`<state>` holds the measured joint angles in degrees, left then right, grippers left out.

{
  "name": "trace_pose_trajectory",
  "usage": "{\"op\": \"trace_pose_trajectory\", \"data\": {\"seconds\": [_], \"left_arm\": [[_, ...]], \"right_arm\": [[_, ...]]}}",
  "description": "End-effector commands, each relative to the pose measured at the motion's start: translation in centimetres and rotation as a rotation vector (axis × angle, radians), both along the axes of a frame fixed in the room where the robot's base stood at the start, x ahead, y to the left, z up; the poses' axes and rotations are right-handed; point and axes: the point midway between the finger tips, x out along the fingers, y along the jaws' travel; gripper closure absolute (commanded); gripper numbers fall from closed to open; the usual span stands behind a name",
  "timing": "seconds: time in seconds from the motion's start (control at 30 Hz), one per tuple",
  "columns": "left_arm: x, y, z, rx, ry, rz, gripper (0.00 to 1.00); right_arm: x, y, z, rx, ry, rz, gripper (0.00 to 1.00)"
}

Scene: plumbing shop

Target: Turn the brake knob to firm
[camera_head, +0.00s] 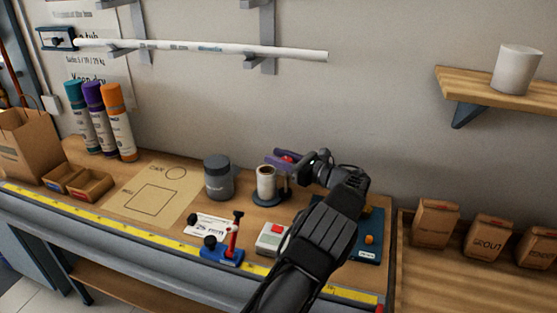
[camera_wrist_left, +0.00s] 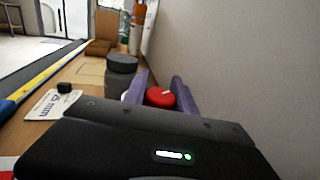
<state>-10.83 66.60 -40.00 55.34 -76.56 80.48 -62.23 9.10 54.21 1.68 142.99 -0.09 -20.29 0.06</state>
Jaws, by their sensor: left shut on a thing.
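My left gripper (camera_head: 283,159) reaches over the back right of the bench, near the wall. Its purple fingers stand on either side of a red knob (camera_wrist_left: 160,97), shut on it. The knob has a small pale mark on top and also shows in the head view (camera_head: 287,158). It looks like the brake knob. The part that carries it is hidden behind the fingers and wrist, and I cannot read any firm mark. My right gripper is not in view.
A blue board (camera_head: 371,247) lies partly behind my arm.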

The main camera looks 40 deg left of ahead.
Motion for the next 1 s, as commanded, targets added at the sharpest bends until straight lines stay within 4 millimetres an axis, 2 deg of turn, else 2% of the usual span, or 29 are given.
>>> {"op": "trace_pose_trajectory", "data": {"seconds": [0.37,0.4,0.6,0.87,1.0], "left_arm": [[0.03,0.00,0.12,0.002,0.000,0.006,1.00],[0.03,0.00,0.13,0.002,0.000,0.006,0.65],[0.01,0.01,0.09,0.001,0.000,0.006,0.49],[0.01,-0.02,0.04,0.001,0.000,0.006,0.48],[0.14,-0.76,-0.04,0.002,0.001,0.004,0.48]], "right_arm": [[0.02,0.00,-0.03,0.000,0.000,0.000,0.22],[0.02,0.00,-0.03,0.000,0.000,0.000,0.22],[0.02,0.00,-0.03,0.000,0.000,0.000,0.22],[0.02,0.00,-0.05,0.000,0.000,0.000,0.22],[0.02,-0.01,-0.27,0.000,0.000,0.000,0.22]]}}
